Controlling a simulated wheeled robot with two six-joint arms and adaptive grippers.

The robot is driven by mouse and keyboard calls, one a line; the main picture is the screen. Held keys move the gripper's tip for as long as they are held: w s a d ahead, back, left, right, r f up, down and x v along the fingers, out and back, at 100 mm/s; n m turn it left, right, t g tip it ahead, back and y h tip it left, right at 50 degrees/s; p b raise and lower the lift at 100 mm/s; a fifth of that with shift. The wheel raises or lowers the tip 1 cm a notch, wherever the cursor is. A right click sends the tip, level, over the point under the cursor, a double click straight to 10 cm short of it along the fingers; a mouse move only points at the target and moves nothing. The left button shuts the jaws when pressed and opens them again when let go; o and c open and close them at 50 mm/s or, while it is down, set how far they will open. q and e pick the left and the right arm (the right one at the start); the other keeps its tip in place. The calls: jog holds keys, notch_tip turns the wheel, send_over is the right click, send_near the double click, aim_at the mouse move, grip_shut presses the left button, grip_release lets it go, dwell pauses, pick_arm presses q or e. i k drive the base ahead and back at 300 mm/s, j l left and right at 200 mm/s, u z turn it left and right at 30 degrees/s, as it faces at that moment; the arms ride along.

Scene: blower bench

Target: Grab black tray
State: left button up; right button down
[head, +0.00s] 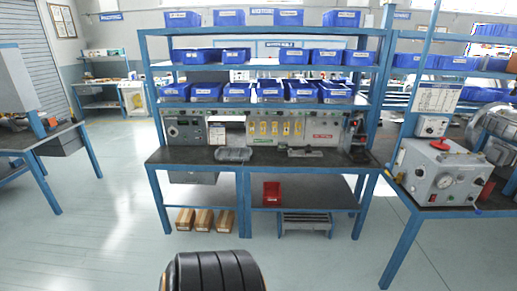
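A shallow dark grey tray (233,155) lies on the black top of the blue-framed bench, left of centre. It is the most tray-like dark thing on the bench top, but it looks grey rather than fully black, and its contents are too small to tell. A second low dark item (304,152) lies to its right on the same top; I cannot tell what it is. Neither of my grippers is in view.
The bench top (200,156) has blue bins (237,91) on shelves above. A red bin (272,191) and a step stool (306,220) are below. A table with a grey machine (432,172) stands right, another table (40,137) left. The floor in front is clear.

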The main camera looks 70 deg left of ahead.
aim_at(361, 156)
jog(key=u, duration=1.4)
jog(key=i+j, duration=0.25)
jog(key=i, duration=0.2)
jog(key=i+j, duration=0.3)
jog(key=i, duration=0.2)
jog(key=i+j, duration=0.25)
jog(key=i, duration=0.2)
jog(key=i+j+u, duration=0.1)
jog(key=i+j, duration=0.15)
jog(key=i, duration=0.25)
jog(key=i+j, duration=0.25)
jog(key=i, duration=0.2)
jog(key=i+j, duration=0.2)
jog(key=i, duration=0.3)
jog(key=i+j, duration=0.25)
jog(key=i, duration=0.25)
jog(key=k+u, duration=0.05)
